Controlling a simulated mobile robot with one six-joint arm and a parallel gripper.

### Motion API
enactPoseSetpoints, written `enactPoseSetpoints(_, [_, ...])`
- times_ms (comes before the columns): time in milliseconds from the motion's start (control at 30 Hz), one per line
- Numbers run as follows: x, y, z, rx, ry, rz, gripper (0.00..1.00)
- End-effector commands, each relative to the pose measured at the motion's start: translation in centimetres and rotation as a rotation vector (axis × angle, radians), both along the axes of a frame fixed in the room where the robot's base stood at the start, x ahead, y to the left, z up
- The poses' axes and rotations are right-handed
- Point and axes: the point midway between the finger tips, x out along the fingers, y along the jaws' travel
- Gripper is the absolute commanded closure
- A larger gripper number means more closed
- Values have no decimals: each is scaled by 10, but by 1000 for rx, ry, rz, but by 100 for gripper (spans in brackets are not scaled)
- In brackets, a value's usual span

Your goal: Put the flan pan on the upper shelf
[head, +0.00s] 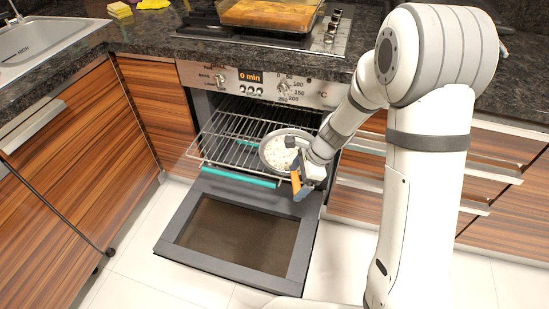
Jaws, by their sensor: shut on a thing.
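The flan pan (280,151) is a round, shallow grey pan with a pale filling, at the right part of the oven opening. My gripper (298,174) is shut on its near right rim, and the gripper's wrist hides part of that side. The pan looks close to level. It overlaps the upper shelf (222,144), a wire rack slid partly out of the oven, with a teal front edge. I cannot tell whether the pan touches the wires or hangs just above them. Another wire shelf may sit lower inside, but it is mostly hidden.
The oven door (240,235) is folded down in front, below the rack. A baking dish (270,14) stands on the hob above. The sink (45,42) and a yellow sponge (119,9) are at the left. Drawers (430,175) flank the oven on the right. The rack's left part is clear.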

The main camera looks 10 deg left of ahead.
Motion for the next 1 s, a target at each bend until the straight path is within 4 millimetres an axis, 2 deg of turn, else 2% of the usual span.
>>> enactPoseSetpoints(33, [11, 12, 0, 0, -4, 8, 71])
enactPoseSetpoints(200, [45, 42, 0, 1, -3, 11, 71])
enactPoseSetpoints(400, [69, 63, 0, 1, -1, 11, 71])
enactPoseSetpoints(633, [81, 75, 0, 0, -2, 12, 71])
enactPoseSetpoints(800, [80, 73, -31, 0, 2, 11, 71])
enactPoseSetpoints(1000, [79, 73, -36, 0, 3, 11, 71])
